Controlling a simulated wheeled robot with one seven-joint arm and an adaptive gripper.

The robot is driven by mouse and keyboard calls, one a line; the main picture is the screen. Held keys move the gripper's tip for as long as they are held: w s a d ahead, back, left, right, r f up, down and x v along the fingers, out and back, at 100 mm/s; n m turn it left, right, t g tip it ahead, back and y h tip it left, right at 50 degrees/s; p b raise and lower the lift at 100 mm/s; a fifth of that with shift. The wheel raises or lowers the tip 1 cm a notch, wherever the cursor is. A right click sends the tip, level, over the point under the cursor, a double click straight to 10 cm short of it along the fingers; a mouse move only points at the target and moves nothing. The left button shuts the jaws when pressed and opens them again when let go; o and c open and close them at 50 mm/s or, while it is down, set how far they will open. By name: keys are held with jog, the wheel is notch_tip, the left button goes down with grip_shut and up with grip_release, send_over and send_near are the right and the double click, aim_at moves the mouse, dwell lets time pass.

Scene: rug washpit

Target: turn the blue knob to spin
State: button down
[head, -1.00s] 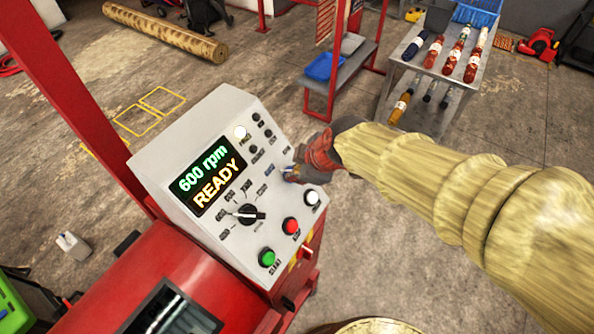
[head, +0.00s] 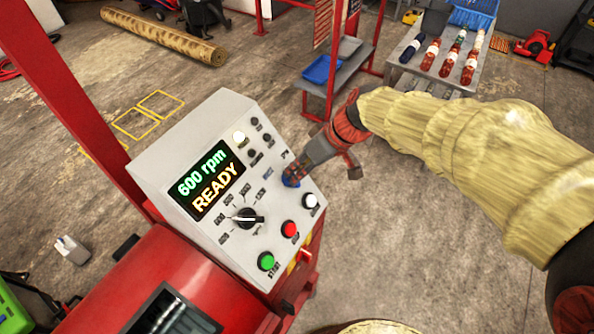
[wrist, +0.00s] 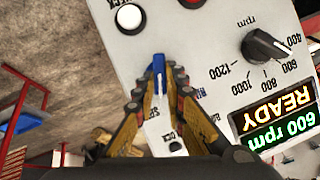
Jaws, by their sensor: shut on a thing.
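The blue knob (wrist: 159,68) is on the sloped grey control panel (head: 150,152), and it also shows in the head view (head: 290,182) at the tip of my gripper. My gripper (wrist: 158,92) is shut on the blue knob, with one finger on each side of it. The fingers partly cover the lettering around the knob, so I cannot read its setting fully. The panel display (head: 208,181) reads 600 rpm and READY. A black rpm knob (head: 247,217) is to the lower left of the blue knob.
A red machine drum (head: 185,262) is at lower left. A shelf of bottles (head: 440,57) stands behind my arm. The floor right of the panel is clear.

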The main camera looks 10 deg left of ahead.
jog(key=shift+w+d+m, duration=0.1)
jog(key=shift+w+m, duration=0.05)
jog(key=shift+m, duration=0.55)
jog(key=shift+g+y, duration=0.3)
jog(key=c, duration=1.9)
grip_release()
jog(key=shift+o, duration=0.3)
jog(key=v, duration=1.2)
jog(key=shift+m, duration=0.3)
